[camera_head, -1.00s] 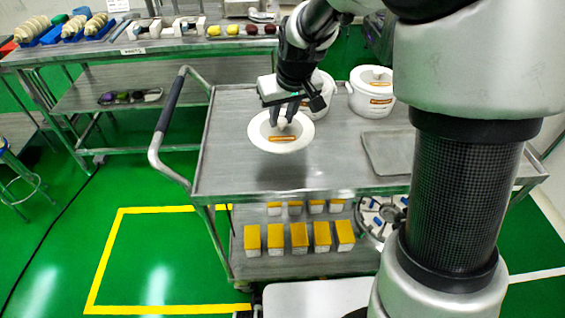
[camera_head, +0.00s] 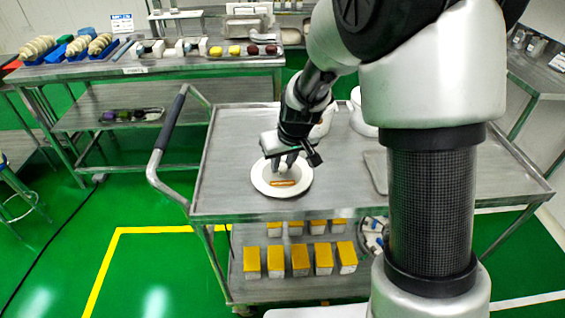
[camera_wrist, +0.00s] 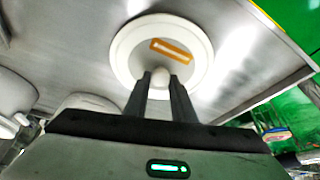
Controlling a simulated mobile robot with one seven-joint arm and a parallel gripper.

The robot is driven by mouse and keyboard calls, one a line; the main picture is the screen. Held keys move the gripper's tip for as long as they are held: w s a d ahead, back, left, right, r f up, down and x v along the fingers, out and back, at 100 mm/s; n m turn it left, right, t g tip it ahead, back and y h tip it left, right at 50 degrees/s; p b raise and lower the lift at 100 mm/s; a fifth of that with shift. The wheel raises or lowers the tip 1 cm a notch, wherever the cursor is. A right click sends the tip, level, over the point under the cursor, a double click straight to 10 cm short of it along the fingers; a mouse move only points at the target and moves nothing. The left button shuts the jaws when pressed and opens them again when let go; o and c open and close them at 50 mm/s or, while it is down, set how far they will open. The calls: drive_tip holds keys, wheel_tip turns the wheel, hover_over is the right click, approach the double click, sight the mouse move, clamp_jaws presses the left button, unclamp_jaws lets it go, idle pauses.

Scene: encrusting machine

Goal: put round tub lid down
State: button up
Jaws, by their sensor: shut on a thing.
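The round tub lid (camera_head: 262,184) is white with an orange-framed label and a central knob. It is at the left part of the metal cart top (camera_head: 225,150). My gripper (camera_head: 287,168) points down at the lid from above. In the wrist view the two dark fingers of my gripper (camera_wrist: 160,82) are shut on the white knob of the lid (camera_wrist: 125,48). The fingers hide part of the knob. I cannot tell whether the lid's underside touches the cart top.
White tubs (camera_head: 362,118) stand behind my arm at the back of the cart. A flat tray (camera_head: 375,170) lies to the right, partly hidden by my arm. Yellow-topped boxes (camera_head: 300,258) stand on the lower shelf. The cart top's front left is clear.

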drive_tip(key=o, duration=1.1)
drive_tip(key=shift+f, duration=0.15)
drive_tip(key=shift+c, duration=0.2)
drive_tip(key=shift+r, duration=0.45)
drive_tip(key=s+d+r+m+p, duration=0.1)
drive_tip(key=s+d+r, duration=0.2)
drive_tip(key=s+r, duration=0.45)
drive_tip(key=s+d+r+p, duration=0.25)
drive_tip(key=s+r, duration=0.25)
drive_tip(key=r, duration=0.6)
drive_tip(key=s+d+r+m, duration=0.1)
drive_tip(key=s+d, duration=0.1)
drive_tip(key=s, duration=0.4)
drive_tip(key=s+d+r+m+t+h+b, duration=0.1)
drive_tip(key=s+d, duration=0.2)
drive_tip(key=s, duration=0.4)
drive_tip(key=shift+r+m, duration=0.3)
drive_tip(key=shift+r, duration=0.05)
